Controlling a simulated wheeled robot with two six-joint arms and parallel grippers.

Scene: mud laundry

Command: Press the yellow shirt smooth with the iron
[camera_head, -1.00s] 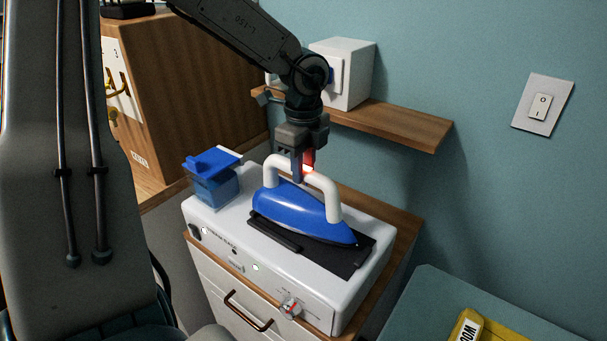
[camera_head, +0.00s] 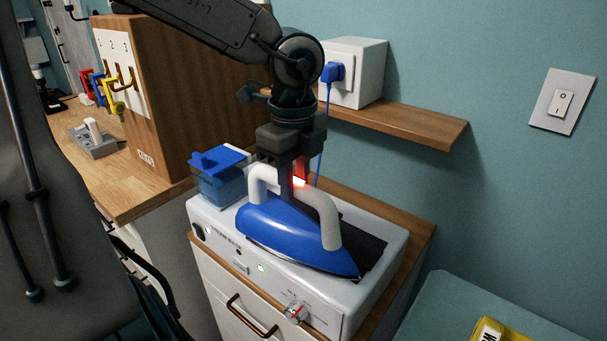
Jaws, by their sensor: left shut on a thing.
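A blue iron (camera_head: 290,237) with a white arched handle is over the white station (camera_head: 275,278), partly above its black rest pad (camera_head: 362,247). Whether its sole touches the pad is hard to tell. My left gripper (camera_head: 299,178) comes down from above and is shut on the iron's handle. A yellow folded cloth (camera_head: 487,332) with a white label, likely the yellow shirt, shows only in part at the bottom right, on a teal surface (camera_head: 455,305). My right gripper is not in view.
A blue water tank (camera_head: 220,175) stands at the station's back left. A wooden shelf (camera_head: 420,128) holds a white box (camera_head: 352,75) with a blue plug (camera_head: 333,72) and cord. A wooden cabinet (camera_head: 190,110) and a counter stand left. A wall switch (camera_head: 562,102) is at right.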

